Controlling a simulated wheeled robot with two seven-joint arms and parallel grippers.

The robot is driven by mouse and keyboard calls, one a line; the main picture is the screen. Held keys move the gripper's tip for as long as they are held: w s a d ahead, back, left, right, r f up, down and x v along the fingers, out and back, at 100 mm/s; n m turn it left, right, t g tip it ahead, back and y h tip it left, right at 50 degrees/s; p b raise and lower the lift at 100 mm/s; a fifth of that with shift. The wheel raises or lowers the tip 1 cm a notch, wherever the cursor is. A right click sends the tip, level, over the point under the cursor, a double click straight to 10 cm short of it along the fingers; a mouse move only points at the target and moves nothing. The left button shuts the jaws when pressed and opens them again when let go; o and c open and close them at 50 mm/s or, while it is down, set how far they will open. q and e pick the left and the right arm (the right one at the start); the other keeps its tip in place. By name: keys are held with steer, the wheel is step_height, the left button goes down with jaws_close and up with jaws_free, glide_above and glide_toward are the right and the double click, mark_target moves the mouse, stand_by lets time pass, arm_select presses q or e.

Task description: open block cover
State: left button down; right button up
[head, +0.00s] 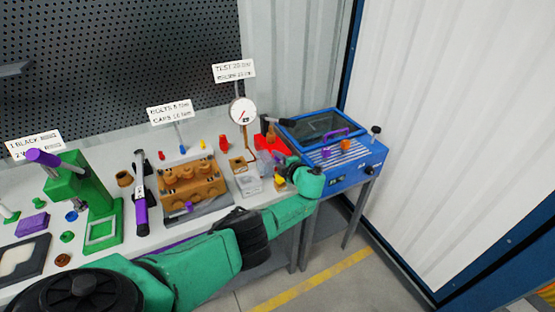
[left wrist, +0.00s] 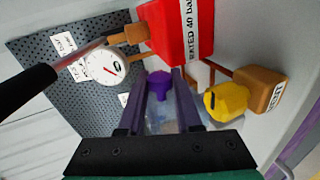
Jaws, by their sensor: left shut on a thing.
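A clear, see-through cover (head: 267,162) stands at the right end of the bench, by the gauge. In the left wrist view a purple knob (left wrist: 159,84) sits between the two fingers of my left gripper (left wrist: 160,78), which is shut on it. Below the knob, the clear cover (left wrist: 161,120) shows faintly between the fingers. In the head view my left gripper (head: 283,172) reaches in beside the cover, and its fingertips and the knob are hard to make out. Whether the cover is lifted or tilted, I cannot tell. My right gripper is not in view.
A red block (left wrist: 178,30) marked "rated 40 bar" and a yellow part (left wrist: 226,102) stand close to the fingers. The pressure gauge (head: 242,111) rises behind. A blue machine (head: 335,160) stands to the right, the brown pump block (head: 188,184) to the left.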

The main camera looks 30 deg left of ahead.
arm_select(q)
steer(key=c, duration=0.6)
jaws_free()
steer(key=p+v, duration=0.2)
steer(key=v, duration=0.1)
steer(key=p+v, duration=0.3)
steer(key=shift+r, duration=0.25)
steer(key=v, duration=0.8)
steer(key=shift+s+d+f+p, duration=0.2)
steer(key=shift+d+p, duration=0.05)
steer(key=shift+p, duration=0.2)
